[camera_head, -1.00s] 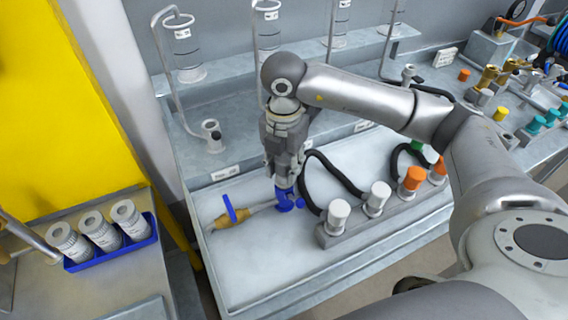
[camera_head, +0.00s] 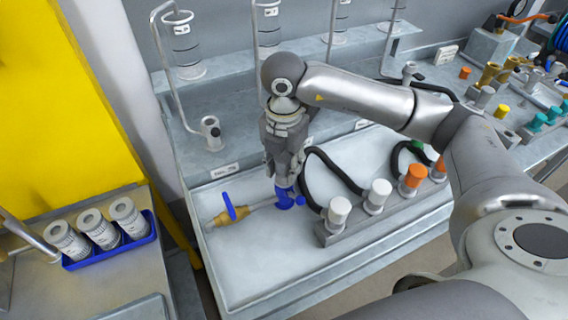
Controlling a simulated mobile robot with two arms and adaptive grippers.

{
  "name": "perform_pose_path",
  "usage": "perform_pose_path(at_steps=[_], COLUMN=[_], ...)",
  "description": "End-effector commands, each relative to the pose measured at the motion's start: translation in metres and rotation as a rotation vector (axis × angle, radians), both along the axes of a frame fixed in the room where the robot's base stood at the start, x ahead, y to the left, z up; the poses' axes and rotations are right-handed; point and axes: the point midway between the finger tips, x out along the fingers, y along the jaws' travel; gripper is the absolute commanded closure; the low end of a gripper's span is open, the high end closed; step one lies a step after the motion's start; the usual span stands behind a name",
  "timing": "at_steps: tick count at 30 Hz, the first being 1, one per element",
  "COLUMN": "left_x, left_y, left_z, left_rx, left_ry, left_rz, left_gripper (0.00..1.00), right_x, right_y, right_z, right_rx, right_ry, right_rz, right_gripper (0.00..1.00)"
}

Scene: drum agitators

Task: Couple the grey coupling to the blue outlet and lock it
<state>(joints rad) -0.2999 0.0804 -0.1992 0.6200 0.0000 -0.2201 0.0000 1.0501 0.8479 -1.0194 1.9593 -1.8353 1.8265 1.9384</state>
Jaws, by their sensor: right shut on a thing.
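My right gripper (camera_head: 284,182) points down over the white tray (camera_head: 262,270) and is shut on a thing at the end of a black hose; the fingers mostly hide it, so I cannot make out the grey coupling. Blue parts (camera_head: 287,201) show right under and beside the fingertips. A light pipe runs left from them to a brass valve (camera_head: 222,218) with a raised blue handle (camera_head: 229,204), which looks like the blue outlet. I cannot tell whether coupling and outlet are joined or locked. My left gripper is not in view.
A blue rack (camera_head: 138,243) of white cylinders is at left. Glass columns stand behind. The tray's front is clear.

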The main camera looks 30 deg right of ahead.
Motion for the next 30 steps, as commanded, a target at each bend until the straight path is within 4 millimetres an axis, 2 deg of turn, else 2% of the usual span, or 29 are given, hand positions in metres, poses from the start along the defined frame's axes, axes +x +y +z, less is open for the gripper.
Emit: perform_pose_path(at_steps=[8,9,14,30], left_x=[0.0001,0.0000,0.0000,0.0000], left_y=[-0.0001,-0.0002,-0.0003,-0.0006], left_z=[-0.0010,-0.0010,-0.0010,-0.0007], left_rx=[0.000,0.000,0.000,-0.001], left_ry=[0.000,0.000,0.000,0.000], left_rz=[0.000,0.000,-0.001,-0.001], left_gripper=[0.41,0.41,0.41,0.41], right_x=[0.0004,0.0004,0.0002,-0.0001], right_y=[0.0001,0.0001,0.0002,0.0001], right_z=[-0.0006,-0.0006,-0.0008,-0.0009], right_rx=[0.001,0.001,0.001,0.000], right_ry=[-0.002,-0.002,-0.001,0.000], right_rz=[0.000,0.000,0.000,0.000], right_gripper=[1.00,0.62,0.42,0.41])
